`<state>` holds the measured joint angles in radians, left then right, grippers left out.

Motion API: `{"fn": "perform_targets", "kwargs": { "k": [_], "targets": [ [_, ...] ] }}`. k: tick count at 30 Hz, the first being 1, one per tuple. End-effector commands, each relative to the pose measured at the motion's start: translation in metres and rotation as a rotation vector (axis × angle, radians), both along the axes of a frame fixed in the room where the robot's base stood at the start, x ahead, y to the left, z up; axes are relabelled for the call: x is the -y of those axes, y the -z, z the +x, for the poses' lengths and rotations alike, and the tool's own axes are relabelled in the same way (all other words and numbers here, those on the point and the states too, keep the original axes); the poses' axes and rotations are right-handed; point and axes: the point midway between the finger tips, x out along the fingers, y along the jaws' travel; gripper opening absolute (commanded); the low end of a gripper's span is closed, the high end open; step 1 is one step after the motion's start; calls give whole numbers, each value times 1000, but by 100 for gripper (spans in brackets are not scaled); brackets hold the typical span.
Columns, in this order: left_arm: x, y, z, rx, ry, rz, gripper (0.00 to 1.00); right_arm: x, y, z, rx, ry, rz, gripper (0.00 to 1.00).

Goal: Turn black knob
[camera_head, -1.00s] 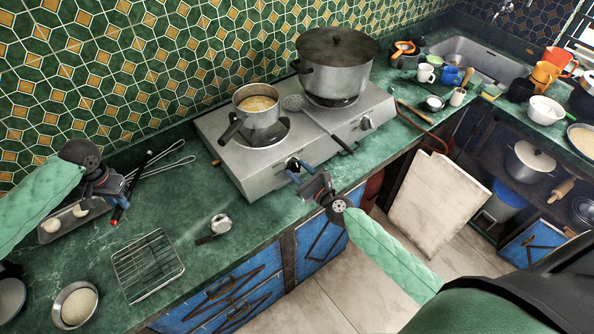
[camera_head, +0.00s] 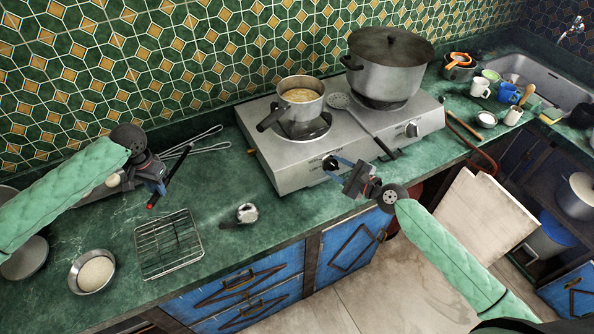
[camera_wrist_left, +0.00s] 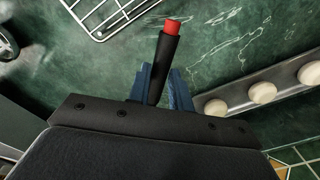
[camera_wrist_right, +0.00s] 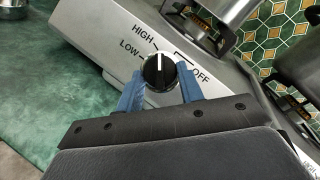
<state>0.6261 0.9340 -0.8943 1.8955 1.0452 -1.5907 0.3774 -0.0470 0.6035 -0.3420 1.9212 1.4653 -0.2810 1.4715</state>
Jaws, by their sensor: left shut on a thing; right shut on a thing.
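The black knob (camera_head: 330,163) is on the front of the steel gas hotplate (camera_head: 285,178), below the left burner. My right gripper (camera_head: 338,166) is shut on it. In the right wrist view the blue fingers sit on both sides of the knob (camera_wrist_right: 160,70), and its white line points up, between the HIGH and OFF labels. No flame can be made out under the saucepan (camera_head: 300,98). My left gripper (camera_head: 160,184) is shut on a black stick lighter with a red end (camera_wrist_left: 167,55), held above the counter.
A large lidded pot (camera_head: 388,70) stands on the right burner, with a skimmer (camera_head: 362,125) lying across the hotplate. A second knob (camera_head: 413,129) is further right. A wire rack (camera_head: 168,245), a small metal item (camera_head: 246,212) and a bowl (camera_head: 92,271) are on the left counter.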

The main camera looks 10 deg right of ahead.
Motion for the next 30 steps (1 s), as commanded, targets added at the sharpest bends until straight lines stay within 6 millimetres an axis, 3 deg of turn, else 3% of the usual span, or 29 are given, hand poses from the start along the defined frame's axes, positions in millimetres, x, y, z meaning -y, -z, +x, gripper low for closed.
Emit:
{"fn": "perform_targets", "kwargs": {
  "k": [12, 30],
  "targets": [
    [0, 22, 0, 0, 0, 0, 0, 4, -3, 4, 118, -204, -323, 14],
    [0, 18, 0, 0, 0, 0, 0, 3, -10, 7, 249, -436, -688, 14]
  ]
}}
